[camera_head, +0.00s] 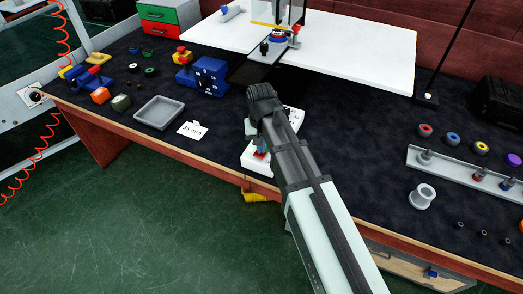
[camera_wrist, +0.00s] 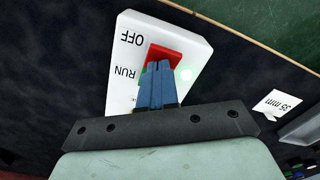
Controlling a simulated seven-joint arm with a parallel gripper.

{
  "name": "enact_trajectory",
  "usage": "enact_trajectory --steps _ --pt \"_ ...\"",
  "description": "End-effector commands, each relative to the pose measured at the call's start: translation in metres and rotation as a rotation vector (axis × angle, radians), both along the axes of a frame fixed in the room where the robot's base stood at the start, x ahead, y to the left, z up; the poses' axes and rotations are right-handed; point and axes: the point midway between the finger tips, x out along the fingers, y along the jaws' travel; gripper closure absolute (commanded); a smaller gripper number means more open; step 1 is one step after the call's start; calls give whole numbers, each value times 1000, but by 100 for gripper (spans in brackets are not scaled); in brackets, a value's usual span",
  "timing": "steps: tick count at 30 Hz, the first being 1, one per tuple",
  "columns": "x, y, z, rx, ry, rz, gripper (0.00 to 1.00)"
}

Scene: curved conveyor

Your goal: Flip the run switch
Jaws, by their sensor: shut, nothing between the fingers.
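The switch box (camera_wrist: 124,72) is white, with OFF and RUN printed on it, upside down in the wrist view. Its rocker has a red part (camera_wrist: 165,51) on the OFF side and a green part, mostly hidden, on the RUN side. A pale round lamp (camera_wrist: 186,74) shows beside the rocker. My gripper (camera_wrist: 161,65) is shut and empty, its blue fingertips together over the rocker, close to the red part; I cannot tell whether they touch it. In the head view the box (camera_head: 252,161) sits at the bench's front edge, partly hidden by my arm.
A "35 mm" card (camera_head: 192,130) and a grey tray (camera_head: 158,112) lie left of the box. A blue device (camera_head: 208,77) stands behind them. A rail with pegs (camera_head: 463,172) is at the right. The dark mat between box and rail is largely clear.

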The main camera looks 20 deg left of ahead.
Motion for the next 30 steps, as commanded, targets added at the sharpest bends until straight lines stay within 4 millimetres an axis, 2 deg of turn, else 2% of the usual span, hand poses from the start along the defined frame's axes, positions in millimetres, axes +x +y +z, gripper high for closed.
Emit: enact_trajectory --steps 19,30 --pt "0 0 -7 0 0 0 100" --pt "1 0 15 1 -2 0 100"
